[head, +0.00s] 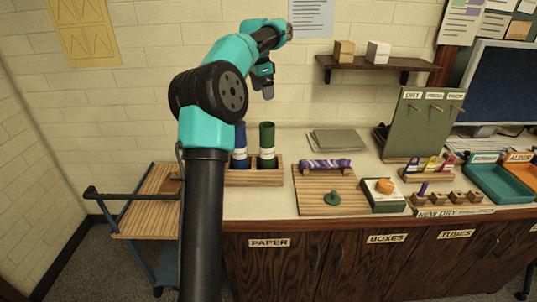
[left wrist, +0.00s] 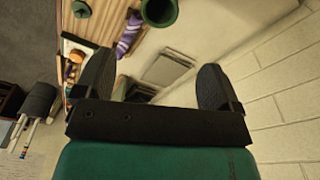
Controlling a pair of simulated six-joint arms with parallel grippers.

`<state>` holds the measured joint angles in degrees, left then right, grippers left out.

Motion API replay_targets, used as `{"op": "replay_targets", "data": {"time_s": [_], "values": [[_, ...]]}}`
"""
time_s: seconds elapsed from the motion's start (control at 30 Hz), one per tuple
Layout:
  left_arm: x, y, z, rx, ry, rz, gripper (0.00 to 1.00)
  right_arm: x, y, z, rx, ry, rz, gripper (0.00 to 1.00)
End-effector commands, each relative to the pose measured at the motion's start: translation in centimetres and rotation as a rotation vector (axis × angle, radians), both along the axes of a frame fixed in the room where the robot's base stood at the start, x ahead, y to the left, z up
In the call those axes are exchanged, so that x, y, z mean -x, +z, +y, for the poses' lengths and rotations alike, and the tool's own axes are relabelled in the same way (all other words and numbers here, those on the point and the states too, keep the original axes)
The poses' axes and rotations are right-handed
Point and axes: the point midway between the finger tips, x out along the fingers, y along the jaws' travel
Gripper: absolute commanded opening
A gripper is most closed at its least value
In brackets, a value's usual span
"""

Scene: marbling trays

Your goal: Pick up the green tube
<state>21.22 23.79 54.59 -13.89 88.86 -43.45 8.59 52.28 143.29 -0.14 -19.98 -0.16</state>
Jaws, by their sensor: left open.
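The green tube (head: 267,147) stands upright with a pale band around it in the wooden rack (head: 262,179) on the counter, right beside a blue tube (head: 240,148). In the left wrist view the green tube's open round end (left wrist: 160,10) shows at the top edge, beyond the fingers. My left gripper (head: 267,90) is up in front of the wall, above the green tube in the picture and apart from it. Its two fingers are spread and empty in the left wrist view (left wrist: 157,82). My left arm covers the rack's left part. My right gripper is not in view.
A wooden board (head: 312,201) with a purple patterned roll (head: 325,163) and a green lid-like piece lies right of the rack. A grey stack (head: 337,141) lies behind. A wall shelf (head: 376,64) with two boxes is at upper right. A striped side cart (head: 150,203) stands left.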

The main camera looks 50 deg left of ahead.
Motion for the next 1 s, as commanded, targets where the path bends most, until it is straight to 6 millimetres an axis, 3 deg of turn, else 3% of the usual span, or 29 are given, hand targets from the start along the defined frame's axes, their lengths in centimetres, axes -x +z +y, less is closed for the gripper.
{"op": "replay_targets", "data": {"time_s": [0.6, 0.77, 1.0], "values": [[-1.0, -9.9, -0.4, 0.001, 0.0, 0.003, 0.89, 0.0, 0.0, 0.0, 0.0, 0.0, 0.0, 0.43], [-1.2, -11.3, -0.4, 0.0, 0.0, 0.001, 0.89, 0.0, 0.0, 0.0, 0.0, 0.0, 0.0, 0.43], [-1.3, -11.5, -0.4, -0.001, 0.0, 0.0, 0.89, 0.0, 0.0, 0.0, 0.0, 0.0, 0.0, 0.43]]}}
